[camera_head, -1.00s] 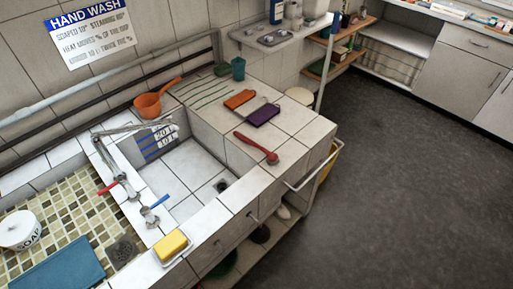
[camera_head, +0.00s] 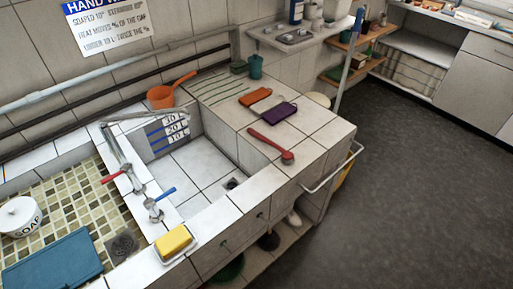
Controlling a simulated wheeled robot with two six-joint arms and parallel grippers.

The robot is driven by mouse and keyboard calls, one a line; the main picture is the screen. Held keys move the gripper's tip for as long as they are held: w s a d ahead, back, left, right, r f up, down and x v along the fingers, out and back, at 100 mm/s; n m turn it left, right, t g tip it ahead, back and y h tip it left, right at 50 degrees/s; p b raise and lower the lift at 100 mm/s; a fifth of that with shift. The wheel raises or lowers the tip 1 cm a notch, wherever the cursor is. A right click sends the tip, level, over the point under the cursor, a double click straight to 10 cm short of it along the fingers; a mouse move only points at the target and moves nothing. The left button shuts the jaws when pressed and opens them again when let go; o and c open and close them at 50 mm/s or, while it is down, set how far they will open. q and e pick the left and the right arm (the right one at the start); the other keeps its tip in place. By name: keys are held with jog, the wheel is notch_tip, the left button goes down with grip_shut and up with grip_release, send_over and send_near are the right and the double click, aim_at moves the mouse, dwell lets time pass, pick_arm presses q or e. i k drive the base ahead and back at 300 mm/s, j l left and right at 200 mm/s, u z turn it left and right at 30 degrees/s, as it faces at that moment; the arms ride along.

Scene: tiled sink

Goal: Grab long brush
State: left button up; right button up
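A long red brush (camera_head: 271,145) lies on the white tiled counter to the right of the sink basin. Its round head (camera_head: 287,157) is at the lower right end, near the counter's front edge, and its handle points to the upper left. Nothing touches it. Neither of my grippers shows in the head view.
An orange sponge (camera_head: 255,98) and a purple one (camera_head: 278,113) lie behind the brush. The sink basin (camera_head: 190,170), taps (camera_head: 158,205) and yellow sponge (camera_head: 174,240) are to its left. A metal rail (camera_head: 335,170) runs along the counter's right end. Grey floor (camera_head: 410,190) is open to the right.

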aim_at(287, 156)
jog(key=i+l+u, duration=0.15)
jog(key=l+u, duration=0.35)
jog(key=i+l+u, duration=0.1)
jog(key=l+u, duration=0.4)
jog(key=j, duration=0.1)
